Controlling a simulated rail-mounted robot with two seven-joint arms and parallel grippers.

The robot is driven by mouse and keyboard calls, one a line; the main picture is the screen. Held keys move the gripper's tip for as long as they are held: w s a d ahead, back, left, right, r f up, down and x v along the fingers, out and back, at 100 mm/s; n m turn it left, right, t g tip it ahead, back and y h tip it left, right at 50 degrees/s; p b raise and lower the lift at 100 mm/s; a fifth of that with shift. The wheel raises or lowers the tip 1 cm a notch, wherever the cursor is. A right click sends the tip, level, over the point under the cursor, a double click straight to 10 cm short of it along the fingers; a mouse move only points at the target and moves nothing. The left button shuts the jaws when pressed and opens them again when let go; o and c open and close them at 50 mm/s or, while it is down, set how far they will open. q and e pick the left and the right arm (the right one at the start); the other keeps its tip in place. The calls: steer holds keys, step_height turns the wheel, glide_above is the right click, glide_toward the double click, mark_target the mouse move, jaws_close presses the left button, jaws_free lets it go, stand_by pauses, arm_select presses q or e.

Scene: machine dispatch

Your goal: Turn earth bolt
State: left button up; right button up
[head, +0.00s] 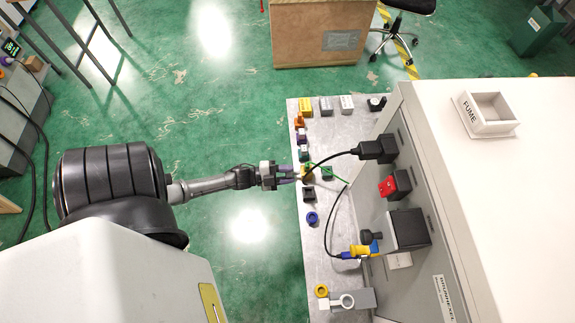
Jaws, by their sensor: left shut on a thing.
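My left gripper (297,174) reaches in from the left over the near edge of the grey metal plate. Its fingers are shut on the small brass-coloured earth bolt (308,172), which the fingers partly hide. A thin green wire (336,177) runs right from the bolt area. A green block (327,172) sits just right of the bolt. The bolt's exact turn cannot be told at this size. My right gripper is out of view.
A black cable (341,155) arches from the bolt area to a black plug (376,149) on the machine's panel. A red switch (388,187), a black block (309,194) and a blue ring (312,218) are close by.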

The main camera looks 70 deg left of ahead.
arm_select(q)
steer(key=m, duration=0.4)
steer(key=shift+m+b, duration=0.3)
steer(key=shift+b, duration=0.05)
steer(key=m+b, duration=0.1)
steer(key=m, duration=0.2)
steer(key=shift+f+m, duration=0.15)
steer(key=shift+m, duration=0.25)
steer(key=m+b, duration=0.1)
steer(key=m, duration=0.2)
steer(key=shift+m+b, duration=0.3)
steer(key=m+b, duration=0.2)
steer(key=m, duration=0.2)
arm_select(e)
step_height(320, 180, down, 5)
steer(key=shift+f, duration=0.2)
arm_select(q)
steer(key=shift+m, duration=0.4)
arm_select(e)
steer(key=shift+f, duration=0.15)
arm_select(q)
steer(key=shift+b, duration=0.3)
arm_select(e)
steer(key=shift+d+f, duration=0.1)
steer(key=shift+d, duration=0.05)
arm_select(q)
steer(key=o, duration=0.9)
steer(key=shift+o, duration=0.2)
